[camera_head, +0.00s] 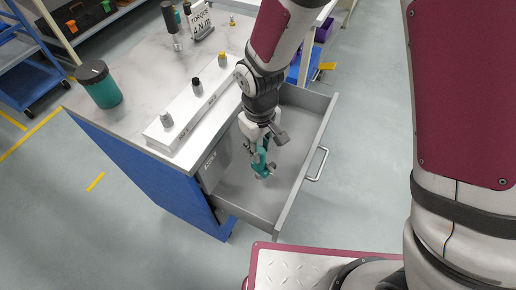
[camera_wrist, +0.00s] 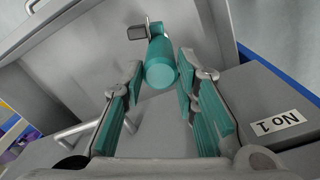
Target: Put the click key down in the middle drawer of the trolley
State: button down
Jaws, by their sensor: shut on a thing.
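The click key (camera_wrist: 160,72) has a teal handle with its round end facing the wrist camera. A grey metal head shows beyond it at the top of the wrist view. My gripper (camera_wrist: 161,76) is shut on the handle, its teal-padded fingers on either side. In the head view my gripper (camera_head: 263,164) points down inside the open grey drawer (camera_head: 232,194) of the trolley (camera_head: 150,180); the key there is small and mostly hidden by the fingers. I cannot tell whether the key touches the drawer floor. The drawer looks empty otherwise.
A closed front labelled "No 1" (camera_wrist: 275,123) stands beside the fingers, at the open drawer's inner end. The drawer handle (camera_head: 318,165) is at the outer end.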

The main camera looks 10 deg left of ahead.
jog(key=s+a+f+n+b, duration=0.3)
jog(key=s+a+f+b, duration=0.1)
jog(key=s+f, duration=0.2)
jog(key=w+d+f, duration=0.2)
jog(key=w, duration=0.5)
jog(key=w+d+f, duration=0.2)
jog(key=w, duration=0.6)
jog(key=shift+f+b, duration=0.25)
jog(key=shift+b, duration=0.15)
jog(key=shift+f, duration=0.2)
jog(key=c, duration=1.3)
grip_release()
notch_tip(320, 180, up, 12)
jog(key=shift+r+p, duration=0.2)
jog(key=shift+p, duration=0.6)
